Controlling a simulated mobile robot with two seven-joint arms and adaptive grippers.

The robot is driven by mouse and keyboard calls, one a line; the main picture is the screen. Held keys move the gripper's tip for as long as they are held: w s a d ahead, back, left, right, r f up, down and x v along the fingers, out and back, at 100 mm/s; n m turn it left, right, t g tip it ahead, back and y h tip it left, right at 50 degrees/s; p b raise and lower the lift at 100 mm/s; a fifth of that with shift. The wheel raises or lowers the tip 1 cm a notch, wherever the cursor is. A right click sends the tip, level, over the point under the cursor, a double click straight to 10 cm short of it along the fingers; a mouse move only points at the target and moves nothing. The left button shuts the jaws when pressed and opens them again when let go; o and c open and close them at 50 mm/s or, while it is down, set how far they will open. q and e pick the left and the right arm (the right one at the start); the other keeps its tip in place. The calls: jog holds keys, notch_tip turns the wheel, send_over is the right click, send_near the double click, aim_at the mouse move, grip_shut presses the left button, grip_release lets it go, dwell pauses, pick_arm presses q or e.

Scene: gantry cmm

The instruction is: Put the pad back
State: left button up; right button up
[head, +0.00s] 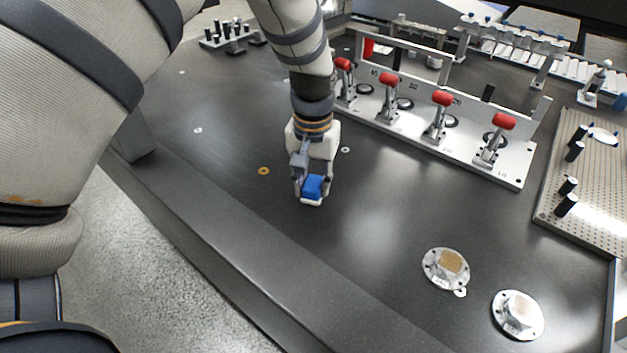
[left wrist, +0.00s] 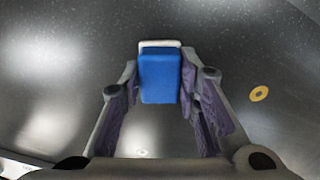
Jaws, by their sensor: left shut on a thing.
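The pad (head: 313,186) is a small blue block with a whitish strip along one edge. It also shows in the left wrist view (left wrist: 160,77), at the far end between the fingers. My left gripper (head: 312,196) is shut on the pad, over the dark table (head: 225,150) left of the middle. I cannot tell whether the pad touches the table. My right gripper is not in view.
A white fixture with red-handled clamps (head: 440,140) stands behind and right of the left gripper. Two round metal discs (head: 446,268) (head: 518,315) lie at the front right. A perforated plate (head: 590,185) with black pegs is at the right. The table between gripper and discs is clear.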

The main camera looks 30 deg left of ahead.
aim_at(313, 182)
pick_arm(q)
jog(key=o, duration=1)
jog(key=shift+f, duration=0.15)
notch_tip(313, 182, up, 12)
jog(key=shift+r+p, duration=0.2)
jog(key=shift+p, duration=0.45)
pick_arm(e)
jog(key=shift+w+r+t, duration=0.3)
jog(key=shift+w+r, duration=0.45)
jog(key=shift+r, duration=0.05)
pick_arm(q)
jog(key=shift+f, duration=0.1)
